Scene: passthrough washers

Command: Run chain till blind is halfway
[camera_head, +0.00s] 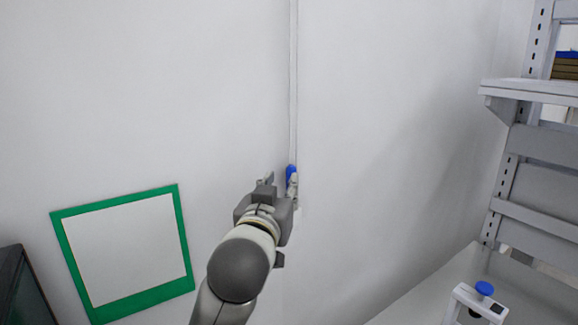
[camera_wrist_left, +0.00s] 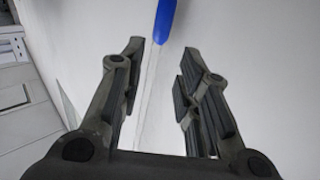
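A blue, rounded handle-like part (camera_head: 291,172) sits at the lower end of a thin pale vertical strip (camera_head: 293,80) on the white wall. The blue part also shows at the top of the left wrist view (camera_wrist_left: 164,18), with a pale strip (camera_wrist_left: 150,90) running down from it. My left gripper (camera_head: 280,181) is close to the wall, at about the blue part's height. In the left wrist view its fingers (camera_wrist_left: 160,52) are apart with nothing between the pads, and the blue part appears beyond the tips. I cannot make out a blind or a bead chain. My right gripper is out of view.
A green-framed white panel (camera_head: 115,310) is on the wall at lower left. A dark-edged object (camera_head: 22,285) is at the left edge. Grey shelving (camera_head: 535,90) stands at right. A white stand (camera_head: 462,300) with a blue knob (camera_head: 484,288) is at lower right.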

